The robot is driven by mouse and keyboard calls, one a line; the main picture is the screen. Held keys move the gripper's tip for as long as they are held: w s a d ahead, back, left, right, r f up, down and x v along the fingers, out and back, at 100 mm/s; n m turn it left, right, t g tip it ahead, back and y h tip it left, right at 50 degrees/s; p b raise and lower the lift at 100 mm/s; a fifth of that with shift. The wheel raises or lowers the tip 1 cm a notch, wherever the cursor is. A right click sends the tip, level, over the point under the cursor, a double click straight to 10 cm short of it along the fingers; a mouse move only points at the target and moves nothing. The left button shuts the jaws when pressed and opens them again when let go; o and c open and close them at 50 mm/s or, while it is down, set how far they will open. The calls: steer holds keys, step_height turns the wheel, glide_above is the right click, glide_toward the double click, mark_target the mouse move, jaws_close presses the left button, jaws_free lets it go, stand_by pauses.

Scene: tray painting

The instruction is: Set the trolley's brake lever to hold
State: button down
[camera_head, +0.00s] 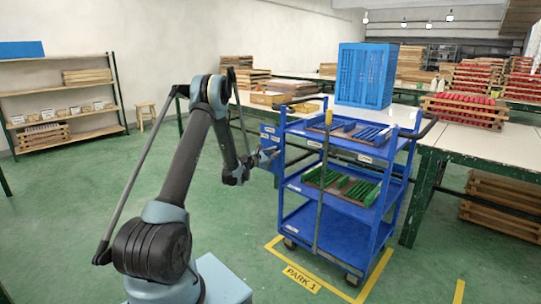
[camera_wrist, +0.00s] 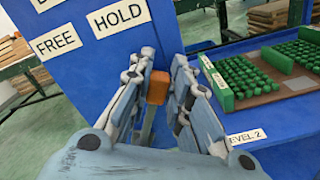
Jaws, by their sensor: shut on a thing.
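The blue trolley (camera_head: 325,232) stands on the yellow-outlined floor bay marked PARK 1. Its blue brake panel (camera_head: 269,133) is on its left side; in the wrist view the panel (camera_wrist: 75,75) carries a FREE label (camera_wrist: 57,40) and a HOLD label (camera_wrist: 119,17) to its right. The brake lever has an orange grip (camera_wrist: 158,88), below and to the right of the HOLD label. My gripper (camera_wrist: 160,76) is shut on the lever, a finger on each side of the orange grip. In the head view my gripper (camera_head: 266,158) is at the panel, hiding the lever.
Trays with green pieces (camera_wrist: 265,72) lie on the trolley's middle shelf, close right of my gripper. The green floor at left is clear up to the shelf rack (camera_head: 60,95).

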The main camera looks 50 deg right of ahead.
steer(key=shift+w+a+f, duration=0.1)
steer(key=shift+w+a, duration=0.05)
steer(key=shift+a, duration=0.15)
steer(key=c, duration=1.5)
jaws_free()
steer(key=shift+d, duration=0.1)
steer(key=a, duration=1.2)
steer(key=shift+s, duration=0.25)
